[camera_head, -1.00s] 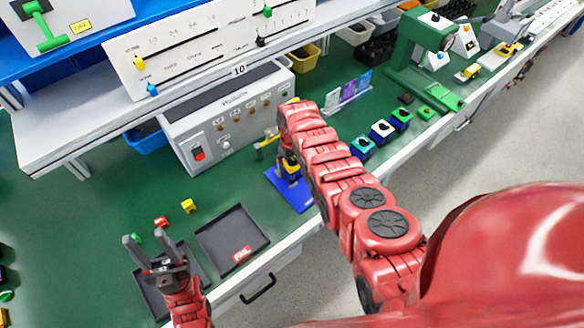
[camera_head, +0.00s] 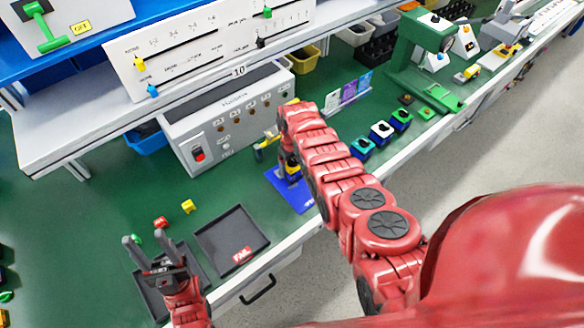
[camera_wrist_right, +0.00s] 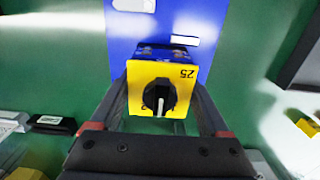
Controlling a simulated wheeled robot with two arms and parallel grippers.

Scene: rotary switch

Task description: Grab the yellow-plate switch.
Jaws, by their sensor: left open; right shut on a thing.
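The yellow-plate switch (camera_wrist_right: 160,88) is a square yellow plate with a round black knob and the number 25. It lies between the two fingers of my right gripper (camera_wrist_right: 162,98), which is shut on it. A blue mat (camera_wrist_right: 150,30) shows behind the switch. In the head view the switch (camera_head: 292,172) is partly hidden by my right arm, over the blue mat (camera_head: 294,198). Whether it touches the mat I cannot tell. My left gripper (camera_head: 148,242) is open and empty, above a dark tray at the lower left.
A dark tray with a FAIL label (camera_head: 232,238) lies left of the blue mat. A red block (camera_head: 160,222) and a yellow block (camera_head: 188,206) lie near it. A grey control box (camera_head: 230,115) stands behind. Several small switches (camera_head: 381,131) stand to the right.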

